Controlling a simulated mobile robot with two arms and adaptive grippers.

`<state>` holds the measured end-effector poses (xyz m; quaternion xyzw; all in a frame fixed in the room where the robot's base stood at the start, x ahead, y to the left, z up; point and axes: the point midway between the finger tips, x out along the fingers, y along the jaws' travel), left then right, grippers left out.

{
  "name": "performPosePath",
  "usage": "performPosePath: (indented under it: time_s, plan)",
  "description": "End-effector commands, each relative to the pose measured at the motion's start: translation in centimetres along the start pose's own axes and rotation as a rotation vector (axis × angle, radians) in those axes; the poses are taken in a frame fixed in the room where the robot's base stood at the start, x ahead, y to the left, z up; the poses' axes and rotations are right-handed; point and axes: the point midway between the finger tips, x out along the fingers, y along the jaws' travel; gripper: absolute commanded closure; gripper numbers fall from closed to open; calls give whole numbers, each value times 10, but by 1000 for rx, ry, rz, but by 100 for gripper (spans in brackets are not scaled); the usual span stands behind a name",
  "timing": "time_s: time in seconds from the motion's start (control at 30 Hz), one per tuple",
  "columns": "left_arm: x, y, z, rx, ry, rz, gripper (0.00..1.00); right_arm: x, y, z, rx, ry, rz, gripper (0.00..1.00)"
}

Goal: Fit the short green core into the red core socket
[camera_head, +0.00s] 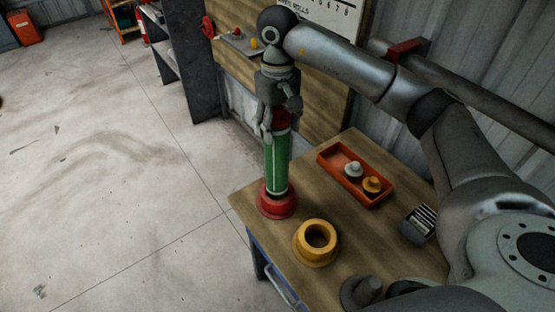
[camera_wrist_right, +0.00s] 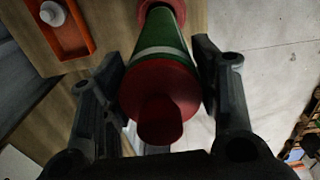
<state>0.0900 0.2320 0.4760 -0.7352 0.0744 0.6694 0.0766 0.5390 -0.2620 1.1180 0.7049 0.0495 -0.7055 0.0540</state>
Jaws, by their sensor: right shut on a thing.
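The short green core (camera_head: 277,163) stands upright at the table's left corner, with its lower end at the red core socket (camera_head: 277,203). I cannot tell how deep it sits in the socket. My right gripper (camera_head: 274,128) is shut on the core near its red top end. In the right wrist view the core (camera_wrist_right: 172,40) lies between the two fingers of the right gripper (camera_wrist_right: 160,85), its red end cap facing the camera. A bit of the red socket (camera_wrist_right: 150,8) shows beyond the core. My left gripper is not in view.
A yellow ring-shaped socket (camera_head: 317,242) stands right of the red one on the wooden table (camera_head: 370,235). An orange tray (camera_head: 343,176) holds a grey and a yellow knobbed piece. A striped dark block (camera_head: 419,224) and dark round parts (camera_head: 362,291) lie further right and in front.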

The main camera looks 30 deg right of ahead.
Motion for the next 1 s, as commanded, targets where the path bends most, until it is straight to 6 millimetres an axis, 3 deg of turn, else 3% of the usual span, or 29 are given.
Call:
performPosePath:
  time_s: [0.27,0.6,0.97,1.0]
  plan:
    - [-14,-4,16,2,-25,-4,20,30,0,0,2,2,0,84]
    - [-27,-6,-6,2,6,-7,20,66,0,0,1,2,-1,84]
    - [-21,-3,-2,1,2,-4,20,71,0,-1,1,4,0,84]
    - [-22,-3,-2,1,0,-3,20,71,0,0,1,2,0,40]
